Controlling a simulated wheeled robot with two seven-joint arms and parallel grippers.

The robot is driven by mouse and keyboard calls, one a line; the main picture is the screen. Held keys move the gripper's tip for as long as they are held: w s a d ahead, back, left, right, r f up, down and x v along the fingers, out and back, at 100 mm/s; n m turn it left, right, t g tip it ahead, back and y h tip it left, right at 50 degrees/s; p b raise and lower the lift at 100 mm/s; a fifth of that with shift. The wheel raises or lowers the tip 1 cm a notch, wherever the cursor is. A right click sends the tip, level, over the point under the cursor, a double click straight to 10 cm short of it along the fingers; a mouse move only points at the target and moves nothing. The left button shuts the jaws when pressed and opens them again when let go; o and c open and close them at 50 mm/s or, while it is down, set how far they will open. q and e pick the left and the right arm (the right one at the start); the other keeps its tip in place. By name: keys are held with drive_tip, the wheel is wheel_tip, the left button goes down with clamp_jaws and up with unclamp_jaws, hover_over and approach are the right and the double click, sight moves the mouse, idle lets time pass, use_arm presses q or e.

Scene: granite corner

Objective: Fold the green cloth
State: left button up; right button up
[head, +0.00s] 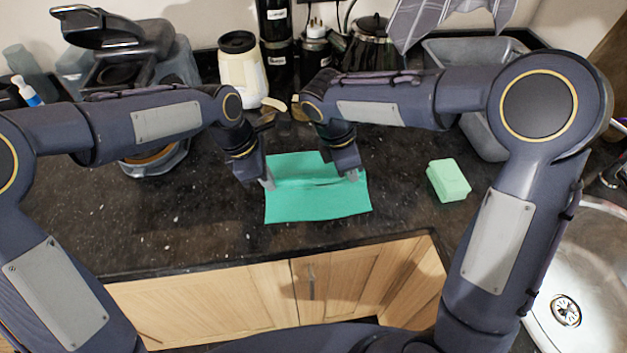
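The green cloth (318,205) lies on the dark granite counter in the middle of the head view, near the front edge. A crease or raised fold runs across its upper part between my grippers. My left gripper (269,181) is at the cloth's left side, pointing down onto it. My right gripper (351,174) is at its right side, also pointing down. Both fingertips touch or hover just over the cloth; the view is too small to tell whether they pinch it.
A light green block (448,180) sits right of the cloth. A white jar (242,71), a kettle (371,45) and a coffee machine (125,55) stand behind. A grey basin (487,140) is at the back right, a metal sink (585,270) at the right. Counter left of the cloth is clear.

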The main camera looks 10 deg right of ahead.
use_arm(q)
clamp_jaws()
use_arm(e)
clamp_jaws()
